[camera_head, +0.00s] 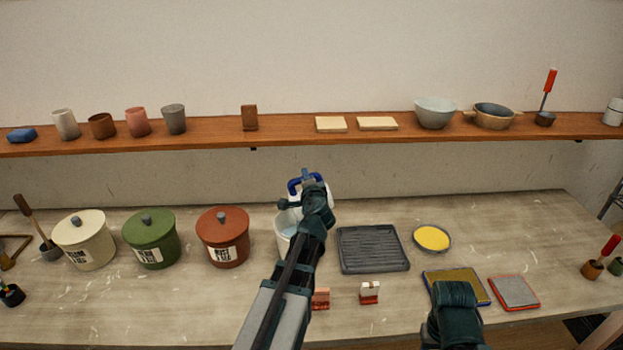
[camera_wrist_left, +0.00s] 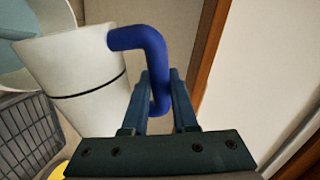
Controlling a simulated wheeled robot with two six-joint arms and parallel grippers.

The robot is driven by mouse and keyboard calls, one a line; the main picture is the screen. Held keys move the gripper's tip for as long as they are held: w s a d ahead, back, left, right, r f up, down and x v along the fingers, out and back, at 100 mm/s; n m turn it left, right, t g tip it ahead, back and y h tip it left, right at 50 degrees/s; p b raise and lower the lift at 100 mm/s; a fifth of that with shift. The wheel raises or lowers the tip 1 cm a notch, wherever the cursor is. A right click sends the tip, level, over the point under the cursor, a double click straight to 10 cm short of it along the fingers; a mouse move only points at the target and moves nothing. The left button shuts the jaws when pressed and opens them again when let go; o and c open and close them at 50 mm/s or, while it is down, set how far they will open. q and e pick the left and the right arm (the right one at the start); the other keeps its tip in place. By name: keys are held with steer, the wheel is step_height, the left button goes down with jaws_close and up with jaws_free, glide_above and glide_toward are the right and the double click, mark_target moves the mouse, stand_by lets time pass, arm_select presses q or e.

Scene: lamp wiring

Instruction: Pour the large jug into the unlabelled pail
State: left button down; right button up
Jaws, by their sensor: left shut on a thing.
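My left gripper (camera_head: 307,178) is shut on the blue handle (camera_wrist_left: 150,42) of the white jug (camera_wrist_left: 80,75). The jug (camera_head: 326,188) is held up above the table, mostly behind my left arm in the head view. In the left wrist view it has a dark band and looks tilted. A pale pail without a visible label (camera_head: 284,238) stands on the table just below and left of the jug, partly hidden by my arm. Whether liquid is flowing cannot be seen. My right arm shows at the bottom, but its gripper fingers do not.
Lidded cream (camera_head: 84,243), green (camera_head: 150,241) and red (camera_head: 222,239) labelled pails stand left. A dark ribbed tray (camera_head: 372,249) and a yellow-filled dish (camera_head: 432,238) lie right. A wooden shelf (camera_head: 280,130) with cups and bowls runs behind.

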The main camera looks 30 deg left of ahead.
arm_select(q)
steer(key=shift+s+a+r+n, duration=0.15)
steer(key=shift+s+a+n, duration=0.5)
steer(key=shift+a, duration=0.1)
steer(key=shift+a, duration=0.1)
stand_by(2.1)
